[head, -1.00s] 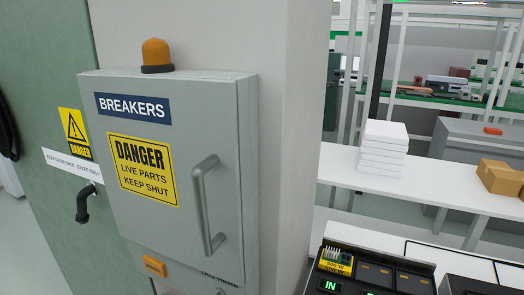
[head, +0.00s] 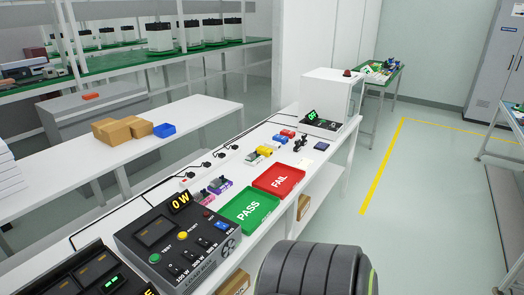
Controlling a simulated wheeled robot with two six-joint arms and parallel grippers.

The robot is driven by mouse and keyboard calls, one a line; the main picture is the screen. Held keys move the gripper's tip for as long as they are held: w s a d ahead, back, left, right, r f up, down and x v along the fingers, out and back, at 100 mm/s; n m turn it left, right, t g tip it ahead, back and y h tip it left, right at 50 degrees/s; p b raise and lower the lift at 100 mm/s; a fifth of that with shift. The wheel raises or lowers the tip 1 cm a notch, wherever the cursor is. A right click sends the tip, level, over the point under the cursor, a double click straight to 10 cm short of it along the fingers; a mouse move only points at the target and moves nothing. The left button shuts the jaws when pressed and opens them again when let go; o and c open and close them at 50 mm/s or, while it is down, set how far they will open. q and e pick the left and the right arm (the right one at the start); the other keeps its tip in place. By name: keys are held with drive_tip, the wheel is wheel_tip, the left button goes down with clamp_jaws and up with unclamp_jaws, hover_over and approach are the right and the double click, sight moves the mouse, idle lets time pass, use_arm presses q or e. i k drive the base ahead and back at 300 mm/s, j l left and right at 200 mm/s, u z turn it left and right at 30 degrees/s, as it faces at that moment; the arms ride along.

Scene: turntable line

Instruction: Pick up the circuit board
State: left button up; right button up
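I cannot single out a circuit board for certain. Several small coloured parts lie on the white bench (head: 345,150), among them a purple part (head: 220,186), a yellow part (head: 265,151) and a blue part (head: 280,139). A small dark flat piece (head: 320,146) lies near the white tester box (head: 327,98); it is too small to tell what it is. A green table (head: 372,75) at the back holds a cluster of small mixed parts, also too small to name. Neither of my grippers is in view.
A green PASS tray (head: 267,203) and a red FAIL tray (head: 298,178) lie on the bench. A dark load tester (head: 190,262) reading 0 W stands nearer. Cardboard boxes (head: 118,131) and a blue bin (head: 164,130) are on the left shelf.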

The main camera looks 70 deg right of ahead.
sight(218, 186)
drive_tip(key=z, duration=1.95)
drive_tip(key=i+l+u, duration=0.2)
drive_tip(key=i+l, duration=0.2)
drive_tip(key=l, duration=0.25)
drive_tip(key=i+l+u, duration=0.1)
drive_tip(key=l, duration=0.25)
drive_tip(key=i+l+u, duration=0.1)
drive_tip(key=i+l, duration=0.2)
